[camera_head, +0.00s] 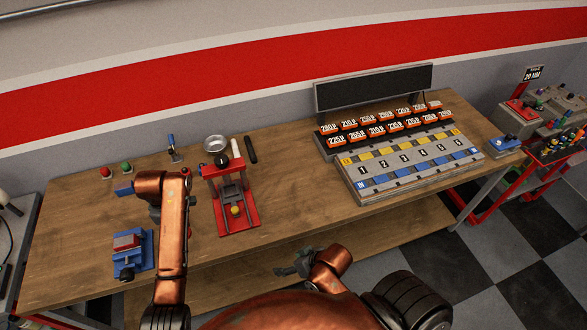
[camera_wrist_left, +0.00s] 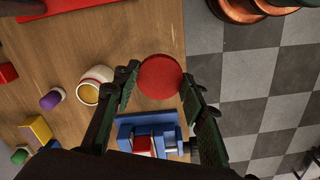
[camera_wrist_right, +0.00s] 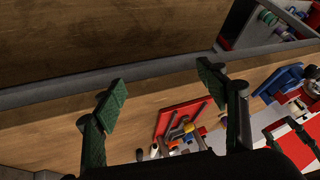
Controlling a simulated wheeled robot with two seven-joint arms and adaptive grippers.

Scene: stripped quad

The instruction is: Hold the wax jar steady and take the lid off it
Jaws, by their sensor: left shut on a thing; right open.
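A round red lid (camera_wrist_left: 160,76) shows from above between the fingers of my left gripper (camera_wrist_left: 159,88) in the left wrist view. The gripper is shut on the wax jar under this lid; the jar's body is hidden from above. In the head view my own left arm covers the jar and this gripper. My right gripper (camera_head: 291,264) is open and empty off the bench's front edge, well right of the jar. Its spread fingers also show in the right wrist view (camera_wrist_right: 162,93), with nothing between them.
A blue vise (camera_head: 130,255) stands at the bench's front left. A white, yellow-centred container (camera_wrist_left: 94,86) stands beside the left gripper, near a purple-topped item (camera_wrist_left: 52,99). A red press (camera_head: 233,222) stands right of my left arm. Bare wood (camera_head: 300,200) lies between press and battery rack (camera_head: 400,182).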

